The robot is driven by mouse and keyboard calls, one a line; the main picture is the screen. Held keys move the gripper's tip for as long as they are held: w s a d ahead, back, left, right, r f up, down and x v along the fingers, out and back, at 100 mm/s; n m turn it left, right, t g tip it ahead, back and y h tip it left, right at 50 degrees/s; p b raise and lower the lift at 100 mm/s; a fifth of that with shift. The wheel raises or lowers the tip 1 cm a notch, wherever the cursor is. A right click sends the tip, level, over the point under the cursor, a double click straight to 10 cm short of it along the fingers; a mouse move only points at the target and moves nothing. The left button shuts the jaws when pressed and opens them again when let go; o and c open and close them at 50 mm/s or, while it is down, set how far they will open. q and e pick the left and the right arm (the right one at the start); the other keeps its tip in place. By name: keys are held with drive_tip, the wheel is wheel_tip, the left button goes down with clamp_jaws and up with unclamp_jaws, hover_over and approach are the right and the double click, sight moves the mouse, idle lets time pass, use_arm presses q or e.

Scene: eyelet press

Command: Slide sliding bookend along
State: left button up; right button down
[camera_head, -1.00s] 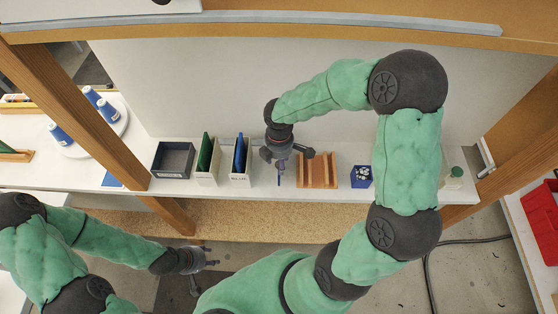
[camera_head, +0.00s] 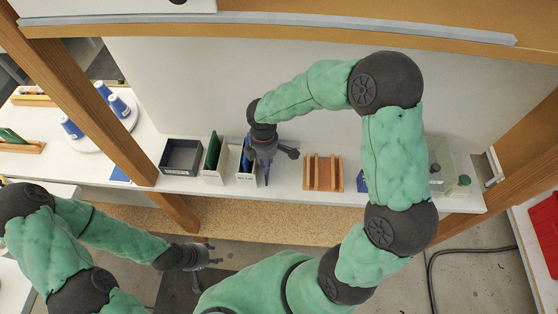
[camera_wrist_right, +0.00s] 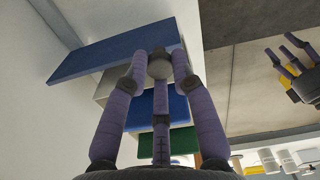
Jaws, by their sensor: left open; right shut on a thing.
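My right gripper (camera_head: 265,160) is above the shelf, close to the right side of a white box (camera_head: 246,179) with a blue panel (camera_head: 247,146) standing in it. It is shut on another blue panel (camera_wrist_right: 110,56), which shows edge-on below the fingers in the head view. In the right wrist view, the boxed blue panel and a green panel (camera_wrist_right: 165,141) lie beyond the fingers. My left gripper (camera_head: 200,257) is open and empty, low in front of the shelf. I cannot tell which thing is the sliding bookend.
On the shelf (camera_head: 290,197), a dark tray (camera_head: 181,156) and a white box with a green panel (camera_head: 212,151) stand left of the right gripper. A slotted wooden rack (camera_head: 323,173) stands to its right. A wooden post (camera_head: 92,110) rises at the left.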

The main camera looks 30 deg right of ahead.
drive_tip(key=shift+w+a, duration=0.15)
drive_tip(key=shift+a, duration=0.05)
drive_tip(key=c, duration=1)
unclamp_jaws()
wheel_tip(320, 180, up, 12)
